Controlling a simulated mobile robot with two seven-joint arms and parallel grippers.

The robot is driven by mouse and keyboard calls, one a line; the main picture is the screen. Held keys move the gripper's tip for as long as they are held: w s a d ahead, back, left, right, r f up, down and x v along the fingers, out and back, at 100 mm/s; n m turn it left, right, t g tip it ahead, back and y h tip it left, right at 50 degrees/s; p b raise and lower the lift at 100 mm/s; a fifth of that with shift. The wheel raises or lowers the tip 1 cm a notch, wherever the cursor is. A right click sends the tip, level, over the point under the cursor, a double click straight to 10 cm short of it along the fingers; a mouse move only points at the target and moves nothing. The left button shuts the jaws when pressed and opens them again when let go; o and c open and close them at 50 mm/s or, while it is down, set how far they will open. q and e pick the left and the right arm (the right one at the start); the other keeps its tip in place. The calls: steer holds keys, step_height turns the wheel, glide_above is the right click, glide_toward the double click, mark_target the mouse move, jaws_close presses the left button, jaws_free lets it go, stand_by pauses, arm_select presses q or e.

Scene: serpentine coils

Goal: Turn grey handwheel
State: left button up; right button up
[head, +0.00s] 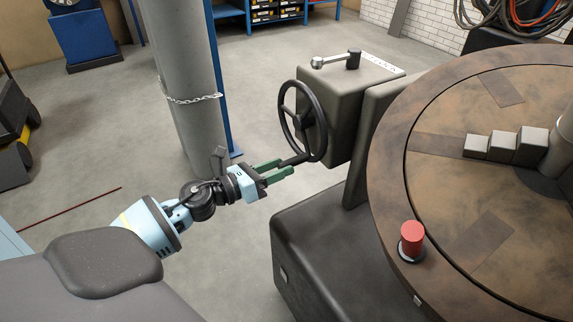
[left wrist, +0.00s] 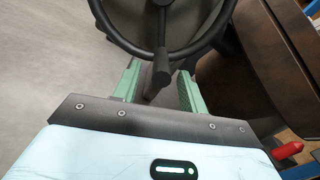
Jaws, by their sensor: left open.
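The handwheel (head: 322,121) is a dark rim with spokes on the side of a grey machine box. A dark handle (head: 295,160) sticks out from its lower rim toward my left gripper. My left gripper (head: 279,171) has green fingers and is at that handle. In the left wrist view the wheel (left wrist: 162,52) fills the top, and its handle (left wrist: 162,72) points down between the two open fingers (left wrist: 157,92). A gap shows on each side of the handle, so the fingers are apart from it. My right gripper is not in view.
A large round brown table (head: 440,210) with a red knob (head: 412,238) stands at the right. A lever (head: 337,60) sits on top of the machine box. A grey column (head: 185,70) with a chain stands behind my left arm. Open floor lies around the column.

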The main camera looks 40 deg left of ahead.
arm_select(q)
steer(key=shift+v, duration=2.15)
